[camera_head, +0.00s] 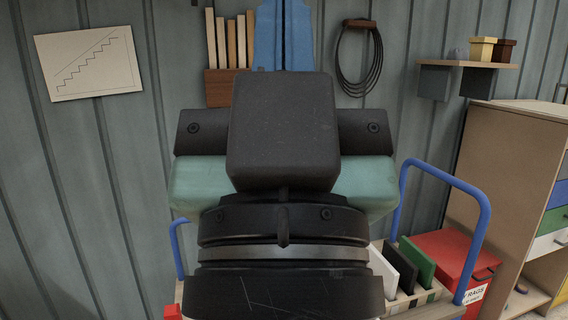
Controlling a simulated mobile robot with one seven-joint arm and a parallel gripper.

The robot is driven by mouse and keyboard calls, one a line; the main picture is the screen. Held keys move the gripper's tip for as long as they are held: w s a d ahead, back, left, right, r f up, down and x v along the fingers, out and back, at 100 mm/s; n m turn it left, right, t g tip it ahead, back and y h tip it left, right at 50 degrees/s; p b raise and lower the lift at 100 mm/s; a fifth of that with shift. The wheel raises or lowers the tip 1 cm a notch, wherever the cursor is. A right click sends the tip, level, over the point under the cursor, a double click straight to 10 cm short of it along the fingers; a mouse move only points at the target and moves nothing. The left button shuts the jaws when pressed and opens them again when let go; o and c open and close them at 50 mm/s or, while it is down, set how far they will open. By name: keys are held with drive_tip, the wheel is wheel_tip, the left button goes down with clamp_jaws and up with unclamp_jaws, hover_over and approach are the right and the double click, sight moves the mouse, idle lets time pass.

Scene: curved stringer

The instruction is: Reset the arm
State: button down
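My gripper (282,135) fills the middle of the head view, seen from behind. Its dark block-shaped housing, side bars with screws and round black wrist face me. A pale teal-green part (196,186) shows on both sides below the bars; I cannot tell whether it belongs to my gripper. The fingertips are hidden behind the housing, so I cannot see whether they are open, shut or holding something.
A trolley with blue handles (481,230) stands low right, with a wooden box of panels (398,270) and a red bin (448,255). A wooden cabinet (505,165) stands further right. A shelf (468,64), stair drawing (88,63) and coiled cable (360,88) are on the wall.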

wheel_tip(320, 180, up, 16)
drive_tip(key=p, duration=1.3)
drive_tip(key=shift+f, duration=0.25)
